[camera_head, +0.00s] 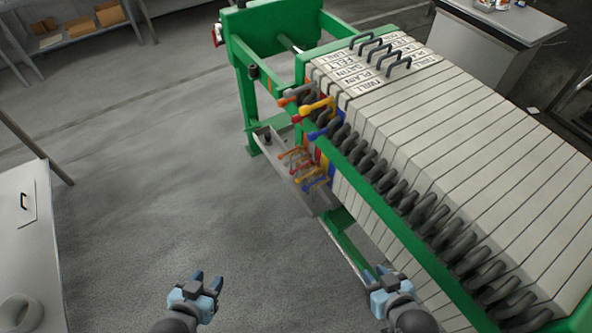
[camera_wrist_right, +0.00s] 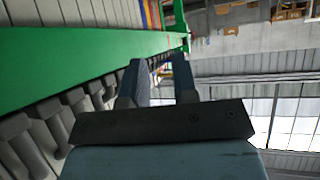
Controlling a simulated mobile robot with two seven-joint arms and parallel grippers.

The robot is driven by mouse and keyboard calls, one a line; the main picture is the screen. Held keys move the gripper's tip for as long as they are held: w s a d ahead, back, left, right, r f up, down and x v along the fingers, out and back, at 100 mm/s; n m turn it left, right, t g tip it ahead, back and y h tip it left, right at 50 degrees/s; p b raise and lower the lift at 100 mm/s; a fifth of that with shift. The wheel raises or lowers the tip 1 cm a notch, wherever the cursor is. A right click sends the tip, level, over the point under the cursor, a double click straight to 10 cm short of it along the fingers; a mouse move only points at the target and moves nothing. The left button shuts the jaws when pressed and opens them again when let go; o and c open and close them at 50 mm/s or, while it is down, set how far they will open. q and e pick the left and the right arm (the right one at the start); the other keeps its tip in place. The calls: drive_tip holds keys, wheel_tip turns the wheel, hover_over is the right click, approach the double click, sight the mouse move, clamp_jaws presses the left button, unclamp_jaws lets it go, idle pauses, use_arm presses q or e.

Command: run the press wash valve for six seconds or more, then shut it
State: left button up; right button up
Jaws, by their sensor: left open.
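The green-framed plate press (camera_head: 400,215) fills the right of the head view. Coloured valve handles sit on its near end: an orange one (camera_head: 294,97), a yellow one (camera_head: 318,105) and a blue one (camera_head: 324,132). Lower orange handles (camera_head: 290,155) and blue handles (camera_head: 315,183) sit above a grey tray (camera_head: 270,140). I cannot tell which is the wash valve. My left gripper (camera_head: 208,280) is open and empty over the floor. My right gripper (camera_head: 378,273) is beside the press's green side rail, well below the valves; its fingers (camera_wrist_right: 160,82) are apart with nothing between them.
The green rail (camera_wrist_right: 90,60) and dark plate handles (camera_wrist_right: 50,115) run close to my right gripper. A light table (camera_head: 30,255) stands at the left, and a shelf with boxes (camera_head: 60,40) at the back. The floor between table and press is clear.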

idle(0.3)
drive_tip(key=o, duration=0.3)
drive_tip(key=shift+s, duration=0.1)
